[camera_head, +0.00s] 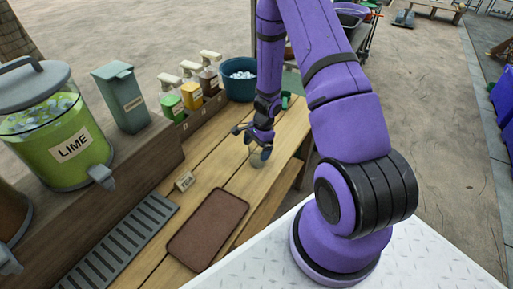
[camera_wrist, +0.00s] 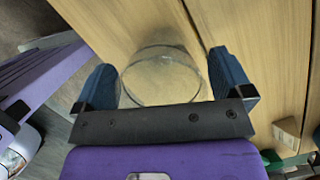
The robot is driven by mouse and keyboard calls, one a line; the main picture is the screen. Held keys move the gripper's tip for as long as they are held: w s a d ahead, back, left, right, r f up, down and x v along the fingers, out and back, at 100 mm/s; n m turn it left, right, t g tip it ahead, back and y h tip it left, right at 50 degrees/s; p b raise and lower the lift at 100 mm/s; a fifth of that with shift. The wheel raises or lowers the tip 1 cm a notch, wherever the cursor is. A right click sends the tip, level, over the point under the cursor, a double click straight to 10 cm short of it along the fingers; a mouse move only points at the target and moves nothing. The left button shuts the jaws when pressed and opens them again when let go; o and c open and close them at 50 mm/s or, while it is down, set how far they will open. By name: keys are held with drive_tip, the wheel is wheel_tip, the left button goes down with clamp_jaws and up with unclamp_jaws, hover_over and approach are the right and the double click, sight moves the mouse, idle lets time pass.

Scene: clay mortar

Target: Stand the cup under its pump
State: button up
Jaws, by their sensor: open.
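The clear cup (camera_head: 257,160) stands on the wooden table below my gripper (camera_head: 254,145). In the wrist view the cup's round rim (camera_wrist: 160,101) lies between the two blue fingers of my gripper (camera_wrist: 165,80). The fingers are open on either side of it, and I cannot tell whether either one touches it. Three pump bottles stand in a row at the back left: green (camera_head: 171,107), yellow (camera_head: 190,96) and brown (camera_head: 209,81). Each has a pale pump head and a label too small to read.
A lime dispenser (camera_head: 62,150) and a grey-green container (camera_head: 121,98) stand on the raised left ledge. A blue-green ice bucket (camera_head: 240,90) is behind. A TEA sign (camera_head: 184,181), a brown tray (camera_head: 208,228) and a slotted drip grate (camera_head: 118,243) lie nearer. Bare planks surround the cup.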

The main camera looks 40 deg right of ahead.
wheel_tip(320, 180, up, 24)
drive_tip(key=a+f+n+t, duration=0.1)
drive_tip(key=a+n, duration=0.1)
drive_tip(key=n, duration=0.2)
drive_tip(key=s+a+r+n, duration=0.2)
drive_tip(key=s+r+n, duration=0.1)
drive_tip(key=r, duration=0.4)
drive_tip(key=s+a+r+n+t+h, duration=0.1)
drive_tip(key=s+a+r+n, duration=0.2)
drive_tip(key=s+r, duration=0.2)
drive_tip(key=s+a+r+n+t, duration=0.1)
drive_tip(key=s+a+r+n, duration=0.2)
drive_tip(key=r, duration=0.5)
drive_tip(key=shift+s+r+n, duration=0.3)
drive_tip(key=shift+s+n, duration=0.1)
drive_tip(key=shift+s, duration=0.5)
drive_tip(key=shift+o, duration=0.2)
drive_tip(key=s+a+r+n+t+h, duration=0.1)
drive_tip(key=s+r+n, duration=0.3)
drive_tip(key=s, duration=0.5)
drive_tip(key=shift+s+r+t+h, duration=0.25)
drive_tip(key=shift+s+t+h, duration=0.05)
drive_tip(key=shift+t+h, duration=0.3)
drive_tip(key=shift+w+a, duration=0.1)
